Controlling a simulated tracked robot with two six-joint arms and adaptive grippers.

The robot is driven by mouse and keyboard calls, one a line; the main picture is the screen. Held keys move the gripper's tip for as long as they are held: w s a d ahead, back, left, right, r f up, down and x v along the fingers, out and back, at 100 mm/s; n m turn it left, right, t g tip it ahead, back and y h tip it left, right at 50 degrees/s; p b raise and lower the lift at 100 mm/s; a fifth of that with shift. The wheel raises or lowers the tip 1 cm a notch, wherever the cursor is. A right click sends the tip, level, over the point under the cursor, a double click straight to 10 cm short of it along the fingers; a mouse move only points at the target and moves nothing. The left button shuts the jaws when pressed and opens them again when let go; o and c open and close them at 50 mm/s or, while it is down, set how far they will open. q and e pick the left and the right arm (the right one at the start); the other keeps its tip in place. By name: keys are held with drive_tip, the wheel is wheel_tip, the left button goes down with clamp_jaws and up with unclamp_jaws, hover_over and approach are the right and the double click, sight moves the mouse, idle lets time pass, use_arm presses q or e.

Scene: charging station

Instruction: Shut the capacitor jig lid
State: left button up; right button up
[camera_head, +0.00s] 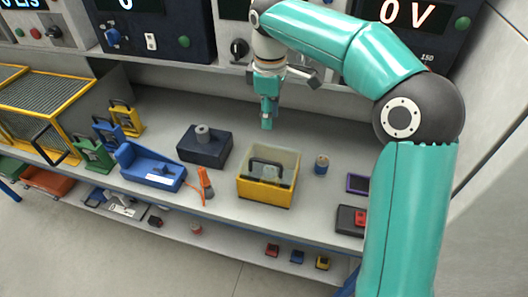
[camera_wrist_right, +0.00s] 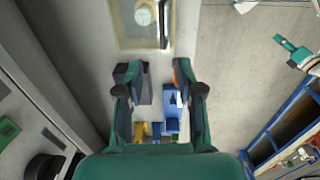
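The capacitor jig is a yellow box (camera_head: 264,194) on the bench, with a pale see-through lid (camera_head: 285,157) and a dark arched handle near its front. I cannot tell how far the lid stands open. The wrist view shows its pale frame (camera_wrist_right: 122,30) at the top edge, with a round pale part behind the pane. My right gripper (camera_head: 267,122) points down behind the jig, apart from it. Its two fingers are spread and empty in the wrist view (camera_wrist_right: 163,92). A teal part, seemingly my left gripper (camera_wrist_right: 292,48), shows at the right of the wrist view.
A dark block with a grey cylinder (camera_head: 204,146), a blue tray (camera_head: 150,168) and an orange tool (camera_head: 206,186) lie left of the jig. A small can (camera_head: 321,165) stands to its right. Instrument panels line the back. A lower shelf (camera_head: 240,243) holds small parts.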

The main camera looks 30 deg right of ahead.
sight(266, 161)
drive_tip(key=f, duration=1)
drive_tip(key=f+p, duration=0.1)
drive_tip(key=f, duration=0.4)
drive_tip(key=shift+w+a+f, duration=0.15)
drive_tip(key=shift+w+f, duration=0.2)
drive_tip(key=shift+w, duration=0.05)
clamp_jaws()
